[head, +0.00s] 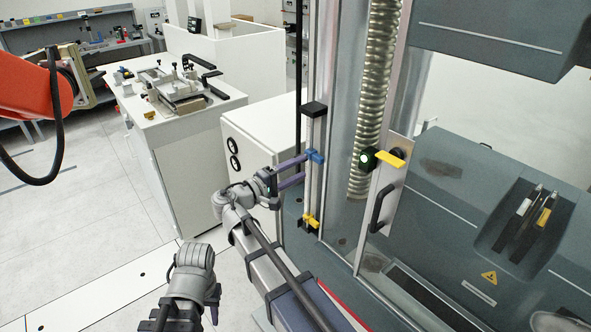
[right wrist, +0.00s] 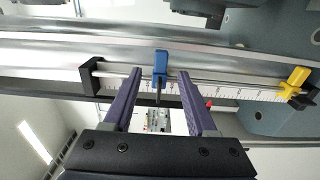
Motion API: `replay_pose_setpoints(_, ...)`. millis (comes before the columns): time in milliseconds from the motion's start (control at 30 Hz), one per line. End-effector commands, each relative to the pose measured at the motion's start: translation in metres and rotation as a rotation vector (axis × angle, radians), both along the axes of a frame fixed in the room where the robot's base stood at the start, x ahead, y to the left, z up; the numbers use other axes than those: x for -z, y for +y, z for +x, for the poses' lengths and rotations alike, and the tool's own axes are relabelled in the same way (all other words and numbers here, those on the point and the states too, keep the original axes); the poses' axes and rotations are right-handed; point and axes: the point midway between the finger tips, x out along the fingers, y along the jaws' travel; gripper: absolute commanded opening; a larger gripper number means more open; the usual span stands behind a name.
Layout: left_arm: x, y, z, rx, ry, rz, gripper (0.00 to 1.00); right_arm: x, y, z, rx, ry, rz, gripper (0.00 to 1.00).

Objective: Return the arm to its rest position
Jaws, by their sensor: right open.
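My right gripper (head: 304,168) is at the middle of the head view, with its purple fingers pointing toward a blue slider (head: 315,156) on an upright rod at the front of the grey machine. In the right wrist view, the right gripper (right wrist: 160,75) is open and its jaws are empty. The fingertips lie on either side of the blue slider (right wrist: 161,64), with gaps at both sides. I cannot tell how far short of it they stop. Part of my left arm shows at the lower left of the head view.
A black stop (head: 314,109) sits above the slider and a yellow stop (head: 309,221) below it. A door handle (head: 380,208) and a yellow lever (head: 391,157) are to the right. A white cabinet (head: 262,135) stands close on the left. An orange arm (head: 28,88) is at the far left.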

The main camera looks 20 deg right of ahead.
Motion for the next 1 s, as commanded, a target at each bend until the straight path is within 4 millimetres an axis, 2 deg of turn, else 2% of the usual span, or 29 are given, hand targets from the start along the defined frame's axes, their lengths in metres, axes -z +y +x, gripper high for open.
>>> replay_pose_setpoints(300, 0.000, 0.000, 0.000, 0.000, 0.000, 0.000, 0.38, 0.000, 0.000, 0.000, 0.000, 0.001, 0.002, 0.57)
replay_pose_setpoints(433, 0.000, 0.000, 0.000, 0.000, 0.000, 0.000, 0.38, 0.016, 0.001, -0.010, 0.003, 0.017, 0.070, 0.57)
replay_pose_setpoints(567, 0.000, 0.000, 0.000, 0.000, 0.000, 0.000, 0.38, 0.062, 0.011, -0.037, 0.013, 0.073, 0.274, 0.57)
replay_pose_setpoints(667, 0.000, 0.000, 0.000, 0.000, 0.000, 0.000, 0.38, 0.107, 0.031, -0.066, 0.022, 0.142, 0.490, 0.57)
replay_pose_setpoints(800, 0.000, 0.000, 0.000, 0.000, 0.000, 0.000, 0.38, 0.162, 0.073, -0.112, 0.036, 0.254, 0.789, 0.57)
replay_pose_setpoints(900, 0.000, 0.000, 0.000, 0.000, 0.000, 0.000, 0.38, 0.190, 0.108, -0.145, 0.044, 0.337, 0.982, 0.57)
replay_pose_setpoints(1000, 0.000, 0.000, 0.000, 0.000, 0.000, 0.000, 0.38, 0.206, 0.141, -0.173, 0.050, 0.412, 1.142, 0.57)
